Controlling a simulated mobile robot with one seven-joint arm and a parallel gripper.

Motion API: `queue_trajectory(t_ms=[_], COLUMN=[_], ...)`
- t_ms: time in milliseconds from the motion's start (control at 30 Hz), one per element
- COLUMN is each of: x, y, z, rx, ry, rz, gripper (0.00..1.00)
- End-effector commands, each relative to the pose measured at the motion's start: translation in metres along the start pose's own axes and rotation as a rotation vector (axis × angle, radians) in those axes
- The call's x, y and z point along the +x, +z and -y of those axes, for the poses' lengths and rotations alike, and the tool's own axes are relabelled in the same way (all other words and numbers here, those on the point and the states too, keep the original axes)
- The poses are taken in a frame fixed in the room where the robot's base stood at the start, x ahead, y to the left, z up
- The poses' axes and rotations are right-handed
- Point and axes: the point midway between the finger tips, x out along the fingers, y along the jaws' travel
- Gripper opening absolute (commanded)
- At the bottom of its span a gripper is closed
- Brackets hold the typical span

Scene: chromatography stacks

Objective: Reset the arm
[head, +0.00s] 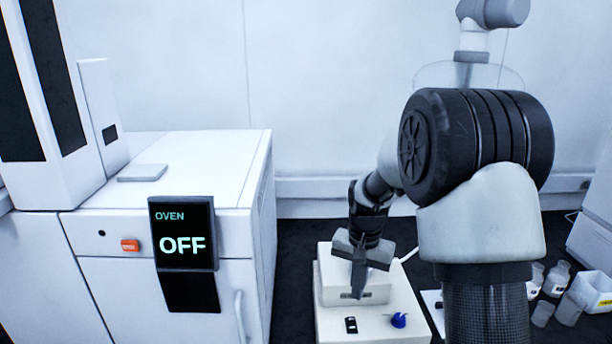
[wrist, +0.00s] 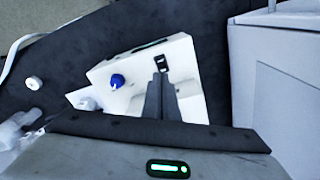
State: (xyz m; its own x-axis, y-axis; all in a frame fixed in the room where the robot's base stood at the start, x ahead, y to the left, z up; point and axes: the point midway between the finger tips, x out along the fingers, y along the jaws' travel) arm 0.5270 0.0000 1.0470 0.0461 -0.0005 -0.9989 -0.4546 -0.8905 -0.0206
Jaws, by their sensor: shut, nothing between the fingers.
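My gripper (head: 359,283) points down over a small white instrument (head: 372,318) on the dark surface. Its fingers are shut together and empty. In the wrist view, the shut fingers (wrist: 161,86) reach over the same instrument (wrist: 125,70). The instrument has a blue knob (head: 398,320) and a black switch (head: 350,324) on its front. Whether the fingertips touch the instrument cannot be told. My arm reaches down from the upper right in the head view.
A white oven unit with a display (head: 183,234) reading OFF stands at the left. An orange button (head: 130,245) sits beside the display. Several bottles and jars (head: 557,279) and a white box (head: 592,290) stand at the right. A pale wall is behind.

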Motion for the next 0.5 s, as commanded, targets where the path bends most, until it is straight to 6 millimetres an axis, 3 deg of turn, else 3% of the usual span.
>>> queue_trajectory(t_ms=[33,200,400,500], x=[-0.031,-0.116,-0.184,-0.205], y=[0.007,0.049,0.114,0.147], z=[-0.004,-0.025,-0.058,-0.075], rx=[-0.024,-0.133,-0.262,-0.325], ry=[-0.015,-0.053,-0.085,-0.096], rz=[-0.032,-0.126,-0.243,-0.304], gripper=[0.0,0.0,0.0,0.0])
